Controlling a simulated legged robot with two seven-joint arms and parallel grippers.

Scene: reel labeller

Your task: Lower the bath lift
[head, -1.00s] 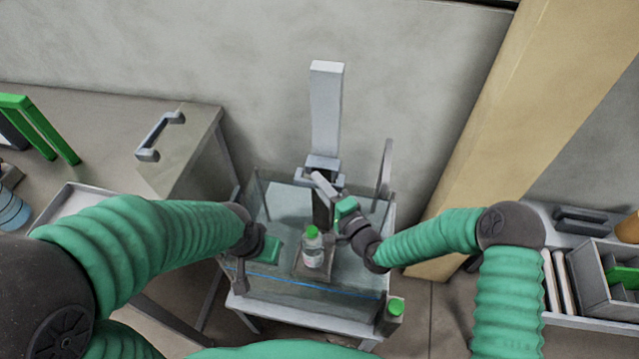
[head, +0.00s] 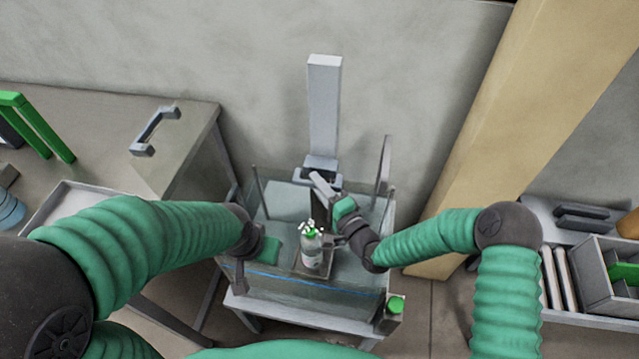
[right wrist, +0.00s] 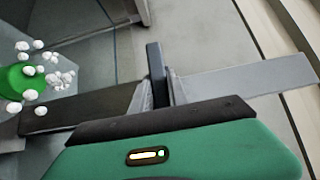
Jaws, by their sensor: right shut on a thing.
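The bath lift is a pale grey column (head: 324,105) behind a clear tank (head: 340,296), with a carriage (head: 320,172) low on it. A grey lever (head: 321,185) sticks out from the carriage. My right gripper (head: 334,202) is over the tank, shut on the lever; in the right wrist view the gripper (right wrist: 157,95) has a dark upright bar between its fingers. A bottle with a green cap (head: 311,256) stands on a small tray inside the tank, with white bubbles around its cap. My left gripper (head: 256,262) is at the tank's left front; its jaws are unclear.
A blue line (head: 300,282) runs along the tank front. A green button (head: 396,304) sits on a post at the right front corner. A table with a cabinet and grey handle (head: 155,130) is at left. A beige post (head: 500,140) and sectioned bin (head: 600,275) are at right.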

